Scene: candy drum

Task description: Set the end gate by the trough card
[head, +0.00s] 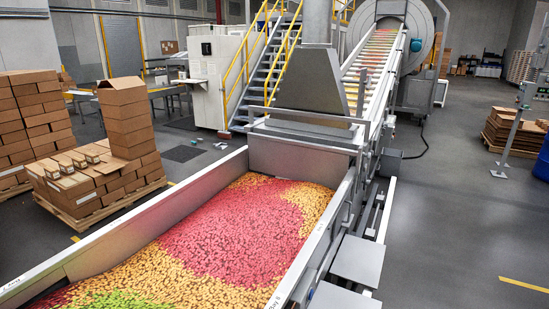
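A long metal trough (125,232) runs from the lower left toward the middle. It is filled with small candies: a large pink-red patch (235,235), orange-yellow patches (165,275) around it, and a little green (120,300) at the bottom edge. A metal panel (300,161) closes the trough's far end below a grey hopper (312,80); I cannot tell if it is the end gate. Small printed labels sit on the left rim (12,286) and right rim (275,301), too small to read surely. I cannot make out a trough card. Neither gripper is in view.
An inclined conveyor (375,50) rises behind the hopper to a large round drum (418,35). Stairs with yellow rails (270,60) stand behind. Stacked cartons on a pallet (110,185) stand left of the trough. Grey flat plates (358,260) flank its right side. Open floor (460,220) lies right.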

